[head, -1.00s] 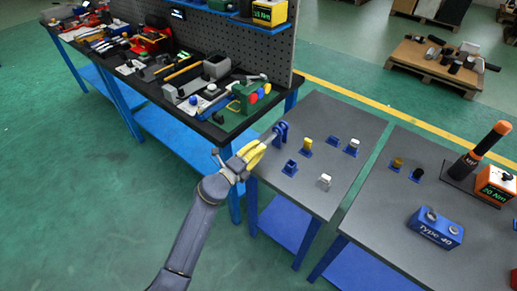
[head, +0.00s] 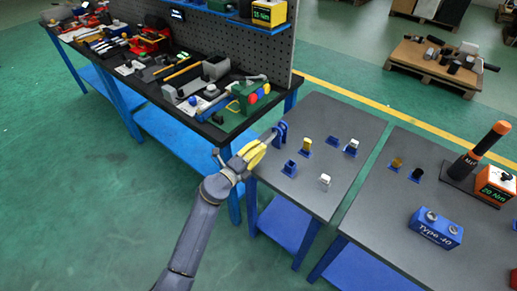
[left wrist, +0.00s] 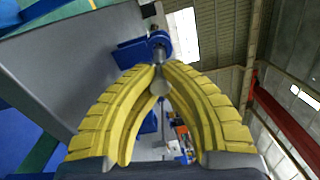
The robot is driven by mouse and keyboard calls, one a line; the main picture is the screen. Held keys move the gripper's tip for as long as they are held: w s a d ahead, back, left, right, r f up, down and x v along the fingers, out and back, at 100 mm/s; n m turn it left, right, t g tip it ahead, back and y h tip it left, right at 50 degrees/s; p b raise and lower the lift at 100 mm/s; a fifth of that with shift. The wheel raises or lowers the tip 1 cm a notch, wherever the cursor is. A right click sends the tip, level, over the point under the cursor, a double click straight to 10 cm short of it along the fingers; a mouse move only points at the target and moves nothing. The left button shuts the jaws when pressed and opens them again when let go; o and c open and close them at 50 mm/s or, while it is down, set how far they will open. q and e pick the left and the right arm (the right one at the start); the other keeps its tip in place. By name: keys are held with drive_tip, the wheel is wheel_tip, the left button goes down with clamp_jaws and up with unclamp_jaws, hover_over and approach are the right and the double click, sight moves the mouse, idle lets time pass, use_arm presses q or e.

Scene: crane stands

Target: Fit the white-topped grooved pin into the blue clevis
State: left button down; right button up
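The blue clevis (head: 282,130) stands at the left edge of the small grey table; it also shows past the fingertips in the left wrist view (left wrist: 184,35). My left gripper (head: 262,143) has yellow fingers that close around a pale grey pin (left wrist: 160,87), which I take to be the white-topped grooved pin. Its rounded pale end shows between the fingers, and its shaft points past the tips toward the clevis. In the head view the pin's far end meets the clevis; how deep it sits I cannot tell. My right gripper is not in view.
A cluttered workbench is behind to the left. Another table at right carries a blue box (head: 435,228).

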sight(273, 135)
use_arm(q)
drive_tip(key=shift+x, duration=3.75)
idle(0.3)
drive_tip(key=c, duration=1.5)
unclamp_jaws()
drive_tip(key=shift+v, duration=2.5)
